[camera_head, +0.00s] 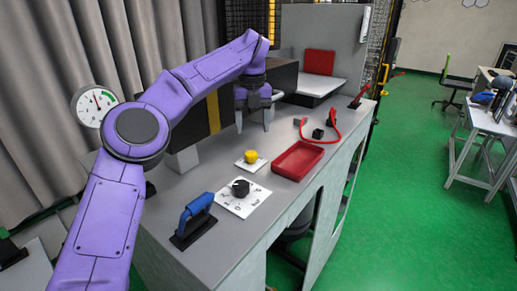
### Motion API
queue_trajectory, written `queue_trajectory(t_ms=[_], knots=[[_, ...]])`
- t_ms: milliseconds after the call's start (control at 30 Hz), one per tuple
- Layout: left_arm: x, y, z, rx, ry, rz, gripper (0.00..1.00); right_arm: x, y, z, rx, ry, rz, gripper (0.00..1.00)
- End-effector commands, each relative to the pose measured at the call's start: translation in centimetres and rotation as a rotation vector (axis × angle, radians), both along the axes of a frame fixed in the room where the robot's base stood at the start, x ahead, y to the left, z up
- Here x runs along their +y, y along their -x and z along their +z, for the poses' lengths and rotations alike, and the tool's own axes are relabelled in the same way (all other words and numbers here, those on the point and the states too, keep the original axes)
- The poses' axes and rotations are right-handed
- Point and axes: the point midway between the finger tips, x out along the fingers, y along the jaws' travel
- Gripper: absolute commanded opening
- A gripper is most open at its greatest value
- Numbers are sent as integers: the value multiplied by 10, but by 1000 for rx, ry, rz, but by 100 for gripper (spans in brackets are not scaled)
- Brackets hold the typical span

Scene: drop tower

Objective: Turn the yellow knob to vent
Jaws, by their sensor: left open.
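The yellow knob (251,156) sits on a small white plate (257,164) on the grey bench, near the middle of the picture. My left gripper (254,120) is open and empty, pointing down over the bench behind the knob and apart from it. My purple left arm reaches in from the left and bends down to it. The knob's markings are too small to read. My right gripper is not in view.
A black knob (240,187) on a marked white plate and a blue-handled lever (196,208) stand nearer on the bench (225,242). A red tray (298,160) lies to the right. A red cable (333,127) lies behind it. A round gauge (95,103) is at left.

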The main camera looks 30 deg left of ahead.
Motion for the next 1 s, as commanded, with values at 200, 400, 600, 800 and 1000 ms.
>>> queue_trajectory(t_ms=[200, 400, 600, 800, 1000], knots=[[0, -2, -56, 8, 2, -2, 67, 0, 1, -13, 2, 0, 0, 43], [0, -4, -83, 8, 0, 1, 67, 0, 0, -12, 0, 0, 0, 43], [0, -4, -88, 5, 0, 1, 67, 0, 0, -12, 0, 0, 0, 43], [0, -4, -88, 6, 0, 1, 38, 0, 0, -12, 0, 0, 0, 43], [0, -4, -88, 6, 0, 0, 11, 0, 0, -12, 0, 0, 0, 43]])
